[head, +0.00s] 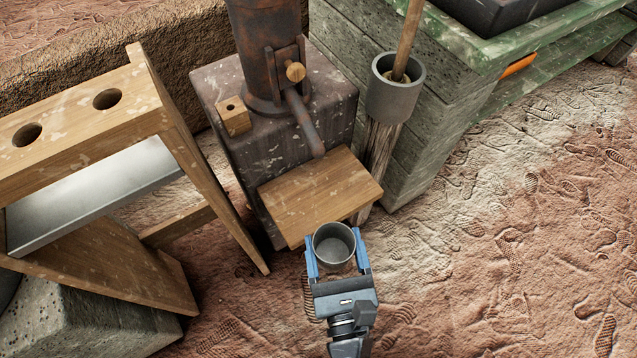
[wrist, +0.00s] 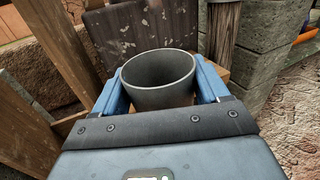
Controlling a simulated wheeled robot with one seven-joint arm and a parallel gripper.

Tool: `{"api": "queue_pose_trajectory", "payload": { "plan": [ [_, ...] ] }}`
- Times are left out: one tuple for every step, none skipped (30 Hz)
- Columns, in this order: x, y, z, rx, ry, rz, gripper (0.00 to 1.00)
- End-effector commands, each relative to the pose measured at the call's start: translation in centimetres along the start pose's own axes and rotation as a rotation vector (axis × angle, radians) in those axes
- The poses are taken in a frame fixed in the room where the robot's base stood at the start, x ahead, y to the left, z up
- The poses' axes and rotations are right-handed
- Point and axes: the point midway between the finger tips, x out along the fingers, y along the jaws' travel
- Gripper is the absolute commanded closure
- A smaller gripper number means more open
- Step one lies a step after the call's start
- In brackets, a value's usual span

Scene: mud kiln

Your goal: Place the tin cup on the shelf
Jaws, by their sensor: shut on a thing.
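The tin cup (head: 334,246) is a grey, open-topped round cup, upright and empty inside. My gripper (head: 338,254) has its two blue fingers on either side of the cup and is shut on it. In the wrist view the cup (wrist: 158,80) sits between the blue fingers, its rim facing up. The shelf (head: 318,194) is a small wooden board fixed to the front of the dark stone block, under a metal spout. The cup is at the shelf's near edge in the head view; I cannot tell its height above or below the board. The cup hides part of the shelf in the wrist view.
A rusty pipe with a spout (head: 304,122) hangs over the back of the shelf. A wooden rack (head: 85,125) stands close on the left. A grey holder with a pole (head: 396,95) and a plank-sided bench (head: 440,120) stand right. Open ground lies at lower right.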

Motion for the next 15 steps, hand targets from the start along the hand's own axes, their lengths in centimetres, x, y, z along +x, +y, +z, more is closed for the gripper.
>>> {"api": "queue_pose_trajectory", "payload": {
  "plan": [
    [1.2, 0.0, 0.3, 0.0, -0.004, -0.001, 0.56],
    [1.9, 0.0, 0.3, 0.001, -0.005, -0.002, 0.56],
    [2.9, 0.0, 0.3, 0.002, -0.005, -0.002, 0.56],
    [3.7, 0.0, 0.3, 0.001, -0.004, -0.001, 0.56],
    [4.4, 0.0, 0.3, 0.001, -0.005, -0.001, 0.56],
    [5.4, 0.0, 0.3, 0.001, -0.004, -0.002, 0.56],
    [6.2, 0.0, 0.3, 0.001, -0.004, -0.001, 0.56],
    [6.9, 0.0, 0.3, 0.001, -0.004, -0.001, 0.56],
    [7.9, 0.0, 0.3, 0.001, -0.004, -0.001, 0.56],
    [8.6, 0.0, 0.3, 0.001, -0.004, -0.001, 0.56],
    [9.3, 0.0, 0.3, 0.002, -0.004, -0.001, 0.56],
    [10.3, 0.0, 0.2, 0.002, -0.003, -0.001, 0.56],
    [11.0, 0.1, 0.2, 0.001, -0.003, 0.0, 0.56],
    [11.8, 0.0, 0.2, 0.001, -0.003, -0.001, 0.56],
    [12.7, 0.0, 0.2, 0.0, -0.003, -0.002, 0.56]
  ]
}}
